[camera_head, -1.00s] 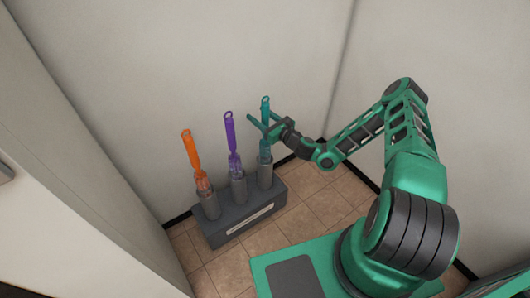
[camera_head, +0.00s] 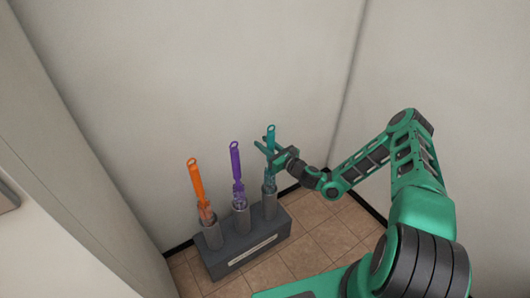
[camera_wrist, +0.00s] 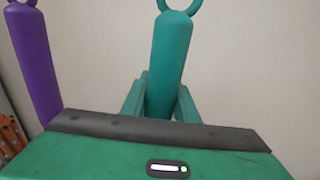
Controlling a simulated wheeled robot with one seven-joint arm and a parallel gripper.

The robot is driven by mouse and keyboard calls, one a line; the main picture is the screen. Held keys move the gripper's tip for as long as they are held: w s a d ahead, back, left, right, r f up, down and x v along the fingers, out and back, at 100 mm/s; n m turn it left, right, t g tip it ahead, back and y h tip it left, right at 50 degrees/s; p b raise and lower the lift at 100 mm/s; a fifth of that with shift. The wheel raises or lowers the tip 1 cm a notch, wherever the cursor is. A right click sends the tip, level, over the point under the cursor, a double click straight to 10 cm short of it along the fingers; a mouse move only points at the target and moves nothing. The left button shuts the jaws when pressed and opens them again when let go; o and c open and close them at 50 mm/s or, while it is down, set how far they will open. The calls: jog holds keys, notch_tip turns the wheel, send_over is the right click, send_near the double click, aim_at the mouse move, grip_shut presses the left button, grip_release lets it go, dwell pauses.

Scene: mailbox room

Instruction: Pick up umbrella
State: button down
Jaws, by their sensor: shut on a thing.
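A teal umbrella (camera_head: 270,136) stands upright in the right tube of a dark grey stand (camera_head: 240,255). My gripper (camera_head: 268,150) is shut on the upper part of this umbrella, from the right. In the wrist view the teal umbrella's handle (camera_wrist: 170,60) rises between my two green fingers, its ring top cut off by the upper edge. The umbrella's lower end is hidden in the tube. A purple umbrella (camera_head: 236,165) stands in the middle tube and an orange umbrella (camera_head: 197,185) in the left tube. The purple one also shows at left in the wrist view (camera_wrist: 33,60).
The stand sits on a brown tiled floor (camera_head: 320,240) close to the pale back wall (camera_head: 250,60). A wall corner is behind my arm at right, and another wall (camera_head: 80,170) is close on the left. The space above the umbrellas is clear.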

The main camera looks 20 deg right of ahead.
notch_tip(320, 180, up, 27)
dwell(0.5)
jog(key=shift+r, duration=0.1)
dwell(0.9)
dwell(0.4)
